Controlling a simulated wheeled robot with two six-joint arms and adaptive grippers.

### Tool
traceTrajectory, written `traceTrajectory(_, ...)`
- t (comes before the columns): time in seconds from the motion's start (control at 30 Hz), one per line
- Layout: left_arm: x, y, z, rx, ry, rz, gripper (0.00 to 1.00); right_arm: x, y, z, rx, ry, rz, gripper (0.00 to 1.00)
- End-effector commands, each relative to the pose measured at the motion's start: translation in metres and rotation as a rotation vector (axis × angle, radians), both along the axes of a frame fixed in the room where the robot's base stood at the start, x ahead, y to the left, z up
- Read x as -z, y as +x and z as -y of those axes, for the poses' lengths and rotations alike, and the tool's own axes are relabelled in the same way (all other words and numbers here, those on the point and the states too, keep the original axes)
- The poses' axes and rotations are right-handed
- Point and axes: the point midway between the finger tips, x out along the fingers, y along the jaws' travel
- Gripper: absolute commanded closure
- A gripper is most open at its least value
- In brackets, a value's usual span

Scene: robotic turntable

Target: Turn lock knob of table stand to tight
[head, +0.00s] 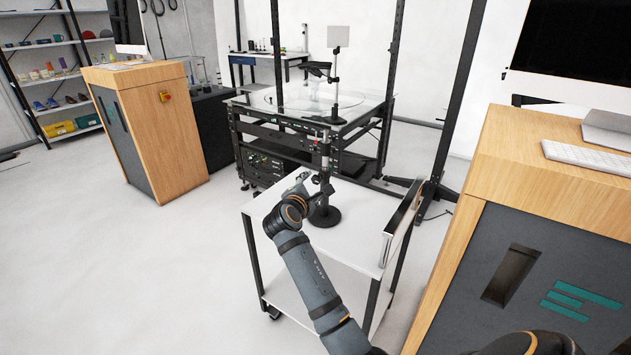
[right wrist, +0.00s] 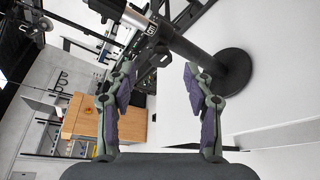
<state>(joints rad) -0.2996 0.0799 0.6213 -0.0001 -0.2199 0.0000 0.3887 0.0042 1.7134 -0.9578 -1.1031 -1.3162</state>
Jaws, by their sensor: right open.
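The table stand (head: 324,192) is a dark upright post on a round black base, standing on the white cart. In the right wrist view the stand (right wrist: 187,48) slants across the top, its base disc at the right and a paler upper pole with a collar (right wrist: 150,28) at upper left. My right gripper (head: 311,182) is at the left side of the post, low above the cart top. In its wrist view the right gripper (right wrist: 160,76) is open and empty, the post lying beyond its fingertips. My left gripper is out of view.
The white cart (head: 262,207) has a raised handle (head: 403,208) at its right. Behind it stands a black-framed turntable rig (head: 275,128) with a glass top. A wooden desk (head: 560,190) is close at right; another wooden cabinet (head: 160,135) is at left. The left floor is clear.

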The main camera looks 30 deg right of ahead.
Motion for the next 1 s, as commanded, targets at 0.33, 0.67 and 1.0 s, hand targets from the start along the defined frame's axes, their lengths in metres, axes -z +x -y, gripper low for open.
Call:
traceTrajectory(0.33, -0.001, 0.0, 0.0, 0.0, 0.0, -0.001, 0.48, 0.012, 0.037, 0.043, 0.001, 0.0, 0.0, 0.48)
traceTrajectory(0.67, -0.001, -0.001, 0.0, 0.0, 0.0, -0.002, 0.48, 0.014, 0.04, 0.046, -0.001, 0.002, 0.001, 0.48)
traceTrajectory(1.0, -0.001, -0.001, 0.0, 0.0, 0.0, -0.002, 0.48, 0.014, 0.04, 0.045, -0.001, 0.002, 0.001, 0.94)
